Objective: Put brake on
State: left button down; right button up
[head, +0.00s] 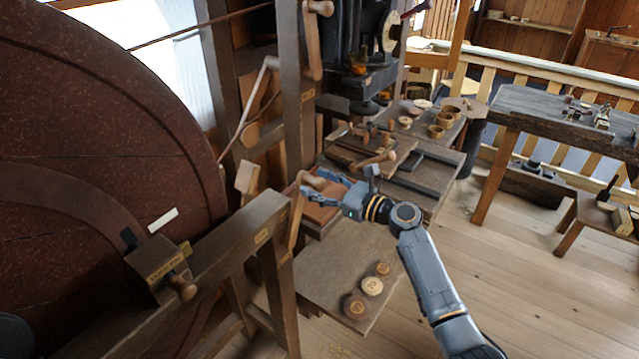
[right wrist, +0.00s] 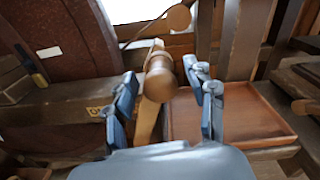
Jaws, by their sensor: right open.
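A large dark red wheel (head: 90,130) fills the left of the head view. A wooden block (head: 158,262) with a small label and a turned knob (head: 183,288) sits on the beam beside the wheel's face. A wooden lever (head: 295,215) with a round knob (head: 314,181) stands at the beam's far end; I cannot tell which part is the brake. My right gripper (head: 322,188) is open at this lever. In the right wrist view the lever's knob (right wrist: 160,82) lies between the open fingers (right wrist: 163,92), with no clear contact. My left gripper is out of view.
A heavy wooden beam (head: 225,235) on posts runs beside the wheel. A low board (head: 330,270) bears round discs. A reddish tray (right wrist: 235,115) lies right of the lever. A bench with tools and cups (head: 445,118) stands behind; open floor (head: 520,270) lies to the right.

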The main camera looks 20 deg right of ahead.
jog(key=shift+c, duration=0.4)
grip_shut()
jog(key=shift+s, duration=0.1)
jog(key=shift+s+a+r+n+p, duration=0.25)
jog(key=shift+s+a+n+p, duration=0.15)
jog(key=shift+a, duration=0.2)
jog(key=s+a+n, duration=0.6)
jog(key=a, duration=0.2)
jog(key=shift+s+f+p, duration=0.15)
jog(key=shift+s+p, duration=0.05)
jog(key=shift+p, duration=0.2)
